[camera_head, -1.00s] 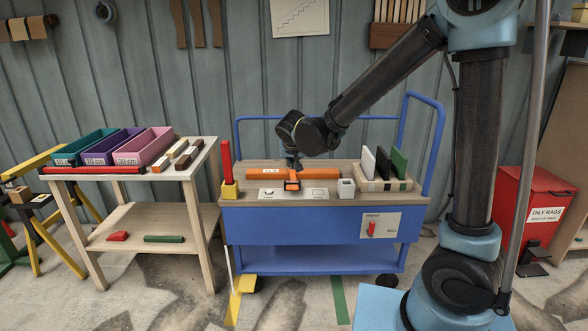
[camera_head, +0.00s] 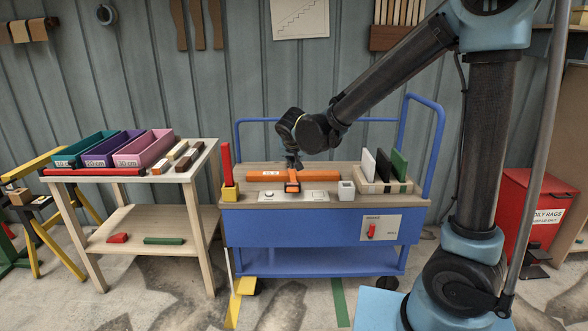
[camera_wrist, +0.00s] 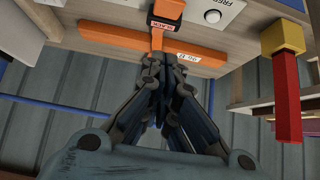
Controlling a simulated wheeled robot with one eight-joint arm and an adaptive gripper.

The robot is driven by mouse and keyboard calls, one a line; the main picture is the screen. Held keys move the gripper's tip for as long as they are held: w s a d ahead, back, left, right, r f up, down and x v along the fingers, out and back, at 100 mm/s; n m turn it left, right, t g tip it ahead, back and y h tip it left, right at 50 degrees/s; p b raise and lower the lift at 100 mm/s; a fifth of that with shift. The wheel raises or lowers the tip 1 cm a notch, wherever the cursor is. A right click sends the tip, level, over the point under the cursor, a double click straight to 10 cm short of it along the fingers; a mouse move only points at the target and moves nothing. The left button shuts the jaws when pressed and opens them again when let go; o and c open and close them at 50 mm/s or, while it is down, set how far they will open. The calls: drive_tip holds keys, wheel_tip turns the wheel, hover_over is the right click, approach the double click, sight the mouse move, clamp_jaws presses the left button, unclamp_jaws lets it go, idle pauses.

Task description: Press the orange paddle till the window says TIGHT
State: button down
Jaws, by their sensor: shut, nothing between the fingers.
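The orange paddle (camera_head: 292,187) is part of a small orange and black ratchet on the top of the blue cart. The ratchet also shows at the top of the wrist view (camera_wrist: 168,10), with a small label window (camera_wrist: 166,24) that seems to read SLACK. An orange strap runs from it across a long orange bar (camera_head: 319,174), which also shows in the wrist view (camera_wrist: 112,38). My gripper (camera_head: 292,166) points down, shut and empty, just behind the ratchet above the bar. In the wrist view its fingertips (camera_wrist: 165,62) are close to the strap; I cannot tell whether they touch.
A yellow holder (camera_head: 230,192) with a red stick stands left of the ratchet. A white panel with a button (camera_head: 268,194) lies beside it. A small grey cup (camera_head: 346,190) and a rack of upright boards (camera_head: 384,187) stand right. The cart's blue rail (camera_head: 436,150) rises behind.

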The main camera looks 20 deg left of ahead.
drive_tip(key=shift+w+a+r+g+h, duration=0.2)
drive_tip(key=shift+w+g, duration=0.4)
drive_tip(key=shift+w, duration=0.05)
drive_tip(key=shift+w+a+r+g+h, duration=0.2)
drive_tip(key=shift+w+g, duration=0.4)
hover_over(293, 188)
drive_tip(key=s, duration=0.1)
wheel_tip(293, 188, down, 8)
drive_tip(key=shift+d+f, duration=0.15)
drive_tip(key=shift+f, duration=0.05)
drive_tip(key=f, duration=0.3)
drive_tip(key=shift+s+d, duration=0.1)
drive_tip(key=shift+s, duration=0.15)
drive_tip(key=shift+s+f, duration=0.2)
drive_tip(key=shift+f, duration=0.4)
